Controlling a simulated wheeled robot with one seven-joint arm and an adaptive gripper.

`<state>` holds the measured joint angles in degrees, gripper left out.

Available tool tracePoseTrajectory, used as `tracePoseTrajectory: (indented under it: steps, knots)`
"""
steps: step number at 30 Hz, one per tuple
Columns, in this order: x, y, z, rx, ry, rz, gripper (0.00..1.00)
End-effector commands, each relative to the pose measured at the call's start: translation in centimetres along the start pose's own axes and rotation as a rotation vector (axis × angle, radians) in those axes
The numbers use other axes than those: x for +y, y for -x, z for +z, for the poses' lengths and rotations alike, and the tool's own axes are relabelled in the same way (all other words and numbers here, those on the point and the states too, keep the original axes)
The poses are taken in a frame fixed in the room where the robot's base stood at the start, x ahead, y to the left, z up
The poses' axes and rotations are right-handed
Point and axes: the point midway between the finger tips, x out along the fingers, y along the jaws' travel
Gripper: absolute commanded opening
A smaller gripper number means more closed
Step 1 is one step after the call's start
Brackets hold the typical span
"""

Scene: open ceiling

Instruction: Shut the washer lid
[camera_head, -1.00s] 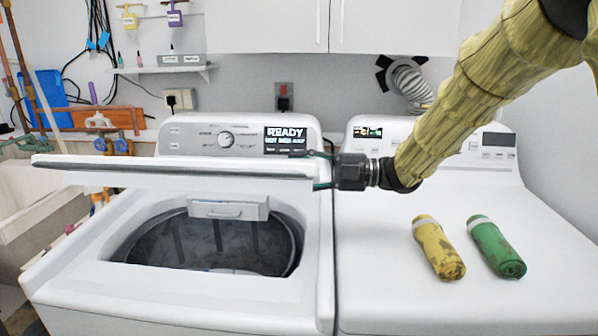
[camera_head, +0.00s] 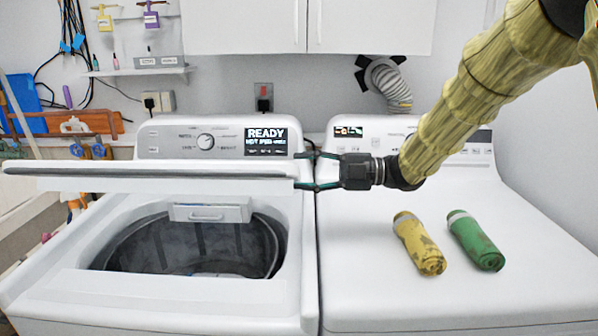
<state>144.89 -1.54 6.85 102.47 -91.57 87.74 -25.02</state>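The washer (camera_head: 100,298) stands at the left with its drum opening (camera_head: 195,245) showing. Its white lid (camera_head: 150,178) is partly open and tilted, with its front edge raised above the opening. My gripper (camera_head: 303,171) is at the lid's right end, coming from the right. Its fingers are spread, one above and one below the level of the lid's right edge. I cannot tell whether they touch the lid.
A white dryer (camera_head: 370,285) stands at the right, with a yellow rolled cloth (camera_head: 419,243) and a green rolled cloth (camera_head: 475,240) on top. A vent hose (camera_head: 388,82) rises behind it.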

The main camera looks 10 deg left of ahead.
Motion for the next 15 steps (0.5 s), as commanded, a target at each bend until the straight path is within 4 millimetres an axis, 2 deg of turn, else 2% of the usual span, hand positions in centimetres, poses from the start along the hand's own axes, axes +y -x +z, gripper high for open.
tracePoseTrajectory:
  steps: [15]
  knots:
    - [0.0,2.8,0.0,0.0,0.0,0.001,0.45]
